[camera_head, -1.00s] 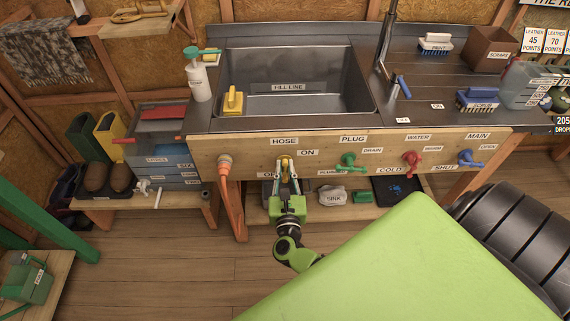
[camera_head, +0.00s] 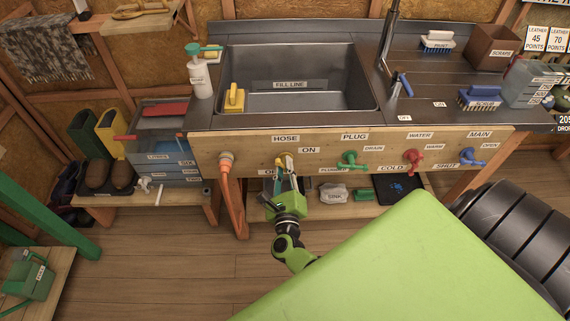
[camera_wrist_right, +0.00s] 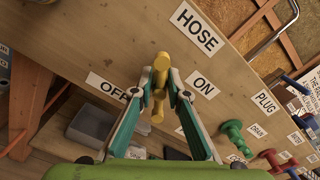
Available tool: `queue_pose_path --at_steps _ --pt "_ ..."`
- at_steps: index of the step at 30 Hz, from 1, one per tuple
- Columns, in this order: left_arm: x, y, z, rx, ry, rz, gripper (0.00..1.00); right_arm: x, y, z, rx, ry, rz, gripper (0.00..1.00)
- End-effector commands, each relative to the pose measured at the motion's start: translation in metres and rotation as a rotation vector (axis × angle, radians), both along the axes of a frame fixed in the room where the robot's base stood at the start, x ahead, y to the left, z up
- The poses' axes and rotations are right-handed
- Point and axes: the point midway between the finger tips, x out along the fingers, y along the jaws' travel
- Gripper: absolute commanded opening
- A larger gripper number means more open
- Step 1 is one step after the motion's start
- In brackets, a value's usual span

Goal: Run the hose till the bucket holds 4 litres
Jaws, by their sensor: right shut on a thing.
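The yellow hose lever (camera_wrist_right: 160,85) sits on the wooden front board of the sink, under the HOSE label and between the OFF and ON labels. My right gripper (camera_wrist_right: 160,92) is shut on this lever, with one fingertip on each side; in the head view the gripper (camera_head: 285,172) reaches up to it from below. An orange hose (camera_head: 232,205) hangs from a fitting left of the lever. I cannot make out a bucket for certain; a bluish tub (camera_head: 172,145) with a lettered front stands left of the sink. My left gripper is not in view.
The steel sink (camera_head: 290,100) holds a yellow brush (camera_head: 234,98) and no visible water. Green (camera_head: 350,160), red (camera_head: 411,158) and blue (camera_head: 470,156) handles line the board to the right.

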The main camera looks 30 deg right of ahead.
Motion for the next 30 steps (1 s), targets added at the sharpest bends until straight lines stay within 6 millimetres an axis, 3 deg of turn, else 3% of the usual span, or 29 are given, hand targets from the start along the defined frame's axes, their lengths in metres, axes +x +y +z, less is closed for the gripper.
queue_pose_path --at_steps 12,29,30 --pt "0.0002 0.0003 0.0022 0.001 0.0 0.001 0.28 0.0007 0.0015 -0.0018 -0.174 0.108 0.0 0.0" --pt "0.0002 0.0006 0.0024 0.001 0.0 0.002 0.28 0.0008 0.0018 -0.0023 -0.201 0.125 0.0 0.0" --pt "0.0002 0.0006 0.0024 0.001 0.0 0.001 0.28 0.0008 0.0019 -0.0022 -0.201 0.125 0.0 0.2"
